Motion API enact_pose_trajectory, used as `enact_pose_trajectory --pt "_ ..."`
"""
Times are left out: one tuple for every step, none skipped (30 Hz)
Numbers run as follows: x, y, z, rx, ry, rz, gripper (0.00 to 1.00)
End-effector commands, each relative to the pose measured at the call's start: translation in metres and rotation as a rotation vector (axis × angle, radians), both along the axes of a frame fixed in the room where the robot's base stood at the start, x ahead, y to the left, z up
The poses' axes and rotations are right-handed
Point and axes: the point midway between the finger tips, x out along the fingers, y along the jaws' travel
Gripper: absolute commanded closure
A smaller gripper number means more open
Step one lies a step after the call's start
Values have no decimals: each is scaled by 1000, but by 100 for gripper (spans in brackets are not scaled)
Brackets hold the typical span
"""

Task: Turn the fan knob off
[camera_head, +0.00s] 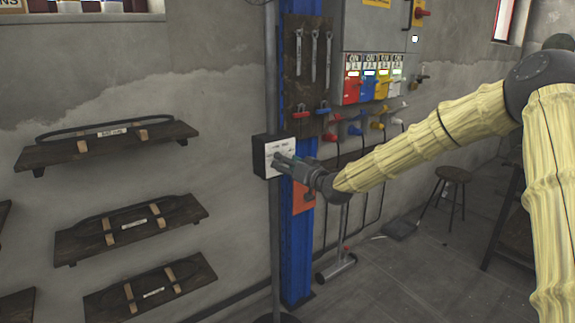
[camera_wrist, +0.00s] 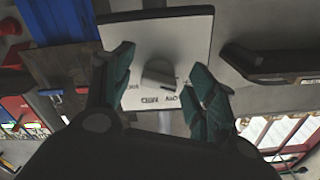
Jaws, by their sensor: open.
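The fan control box (camera_head: 262,155) is a dark box with a pale front plate, mounted on a grey pole left of the blue column. In the wrist view its plate (camera_wrist: 180,35) fills the upper middle, with the round fan knob (camera_wrist: 158,74) near its lower part and small lettering below. My gripper (camera_head: 280,159) reaches the box's front from the right. In the wrist view my gripper (camera_wrist: 160,82) has its two green-padded fingers apart, one on each side of the knob. I cannot tell whether the fingers touch it. In the head view the gripper hides the knob.
Wall shelves (camera_head: 110,145) hold belts at the left. Wrenches (camera_head: 313,55) hang on a board above the box. A panel with coloured switches (camera_head: 372,75) is behind my arm. A stool (camera_head: 453,176) stands at the right. The floor near the pole is mostly clear.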

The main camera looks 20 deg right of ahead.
Motion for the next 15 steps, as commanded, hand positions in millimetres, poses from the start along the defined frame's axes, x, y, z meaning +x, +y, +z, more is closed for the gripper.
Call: enact_pose_trajectory --pt "-2 -1 0 0 -1 0 43" --pt "-4 -2 1 0 -1 0 43" --pt "-7 -3 1 1 -1 -2 43" --pt "-9 -5 1 1 -1 -2 43" --pt "-13 -6 1 1 -1 0 43" --pt "-19 -7 1 1 -1 0 43" --pt "-23 -9 1 2 -1 -1 43" --pt "-28 -11 1 2 -1 -2 43" --pt "-35 -14 1 3 0 -2 43" --pt "-40 -16 1 3 0 -2 43" --pt "-46 -17 1 3 0 -2 43" --pt "-53 -20 1 2 0 -1 43" --pt "-58 -22 0 2 1 -1 43" --pt "-63 -24 1 2 0 -1 43" --pt "-71 -26 1 3 0 0 43"
